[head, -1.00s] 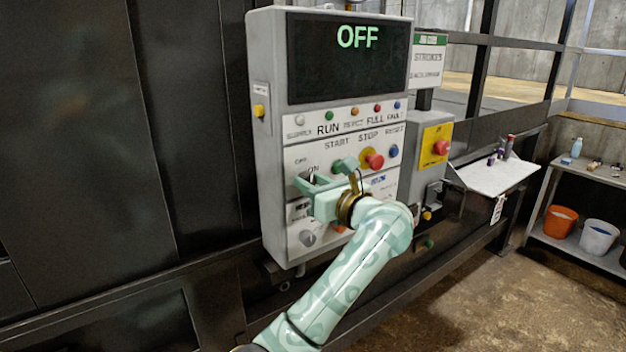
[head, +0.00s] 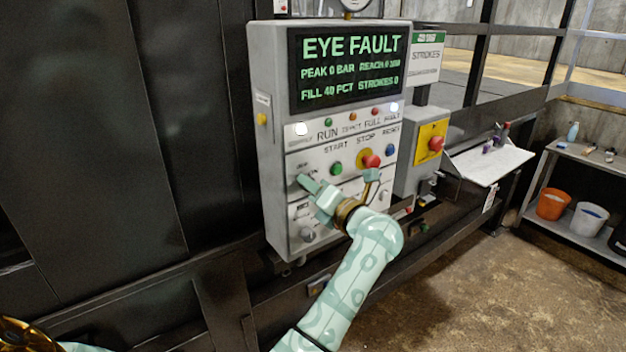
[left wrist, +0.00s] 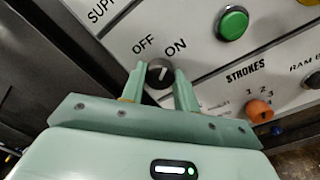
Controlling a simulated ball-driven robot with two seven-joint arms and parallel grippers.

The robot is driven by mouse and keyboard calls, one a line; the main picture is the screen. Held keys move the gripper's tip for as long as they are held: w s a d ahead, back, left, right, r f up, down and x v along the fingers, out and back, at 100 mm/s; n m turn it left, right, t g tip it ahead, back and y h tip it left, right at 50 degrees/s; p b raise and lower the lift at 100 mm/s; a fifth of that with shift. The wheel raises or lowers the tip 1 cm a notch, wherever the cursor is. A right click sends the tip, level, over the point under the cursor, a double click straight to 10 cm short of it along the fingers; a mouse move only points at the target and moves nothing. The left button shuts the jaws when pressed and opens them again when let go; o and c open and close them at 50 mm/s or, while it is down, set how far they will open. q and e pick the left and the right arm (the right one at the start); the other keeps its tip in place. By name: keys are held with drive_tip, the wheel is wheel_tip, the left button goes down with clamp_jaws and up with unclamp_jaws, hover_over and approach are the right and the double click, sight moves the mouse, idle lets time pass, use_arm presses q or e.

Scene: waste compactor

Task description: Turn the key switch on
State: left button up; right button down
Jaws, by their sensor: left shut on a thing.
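The key switch (left wrist: 160,73) is a round dark knob with a pale pointer line on the panel, below the OFF and ON labels in the left wrist view. Its line leans towards ON. My left gripper (left wrist: 158,82) has one finger on each side of the knob and is shut on it. In the head view my left gripper (head: 312,186) reaches the left part of the control box (head: 272,150) and hides the switch. The display (head: 348,72) is lit and reads EYE FAULT. My right gripper is not in view.
A green start button (head: 336,168), a red stop button (head: 371,161) and a blue reset button (head: 391,151) sit close by. An orange selector knob (left wrist: 260,111) is near the gripper.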

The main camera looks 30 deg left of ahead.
use_arm(q)
drive_tip(key=shift+m, duration=0.4)
drive_tip(key=o, duration=1)
drive_tip(key=shift+c, duration=0.2)
